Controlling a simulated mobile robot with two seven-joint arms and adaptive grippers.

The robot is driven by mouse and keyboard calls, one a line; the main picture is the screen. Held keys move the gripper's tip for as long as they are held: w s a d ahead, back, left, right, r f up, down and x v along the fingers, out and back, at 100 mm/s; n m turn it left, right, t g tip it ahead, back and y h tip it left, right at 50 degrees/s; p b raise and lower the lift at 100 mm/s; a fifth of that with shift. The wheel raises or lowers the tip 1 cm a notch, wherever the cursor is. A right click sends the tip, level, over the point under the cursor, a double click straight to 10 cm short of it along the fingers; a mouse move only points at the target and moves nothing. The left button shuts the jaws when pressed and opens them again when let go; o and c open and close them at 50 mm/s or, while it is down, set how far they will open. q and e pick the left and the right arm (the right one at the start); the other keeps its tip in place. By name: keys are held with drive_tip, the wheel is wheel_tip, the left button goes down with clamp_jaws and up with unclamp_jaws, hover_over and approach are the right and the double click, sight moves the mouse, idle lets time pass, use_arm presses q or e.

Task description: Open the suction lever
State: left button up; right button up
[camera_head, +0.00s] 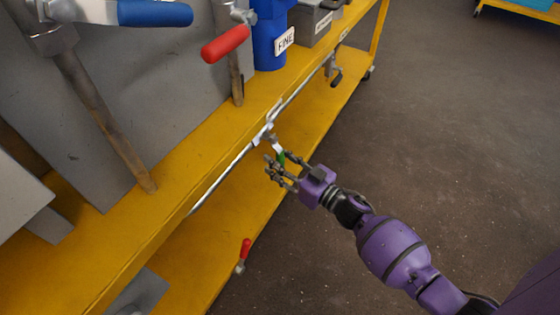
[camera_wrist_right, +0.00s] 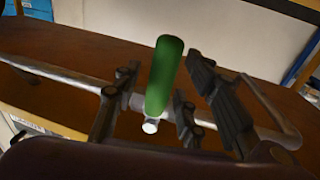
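A small green lever handle (camera_head: 281,158) sits on a valve on the thin grey pipe (camera_head: 222,183) along the yellow rack. In the right wrist view the green handle (camera_wrist_right: 164,75) stands up from the pipe, with a pale round end at its base. My right gripper (camera_head: 276,165) is open at the green handle. Its fingers (camera_wrist_right: 158,88) are spread on both sides of the handle, with visible gaps. No label marks any lever as suction. My left gripper is out of view.
The yellow rack (camera_head: 165,222) carries a blue vessel (camera_head: 270,38) marked FINE. Other levers are blue (camera_head: 155,13), red (camera_head: 226,44), a lower red one (camera_head: 245,249) and a dark one (camera_head: 336,77). Open dark floor (camera_head: 450,120) lies to the right.

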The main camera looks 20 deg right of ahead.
clamp_jaws()
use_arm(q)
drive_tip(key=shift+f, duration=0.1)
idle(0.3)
use_arm(e)
drive_tip(key=shift+w+d+n+b, duration=0.35)
drive_tip(key=shift+d+n, duration=0.1)
drive_tip(key=shift+n, duration=0.25)
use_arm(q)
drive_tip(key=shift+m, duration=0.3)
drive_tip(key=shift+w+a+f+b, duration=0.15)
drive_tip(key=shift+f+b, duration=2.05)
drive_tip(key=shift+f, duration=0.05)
use_arm(e)
drive_tip(key=w+d+r+n+y, duration=0.4)
drive_tip(key=r+n, duration=0.4)
drive_tip(key=n, duration=1)
drive_tip(key=shift+d+n, duration=0.4)
drive_tip(key=shift+d, duration=0.3)
drive_tip(key=shift+w, duration=0.1)
unclamp_jaws()
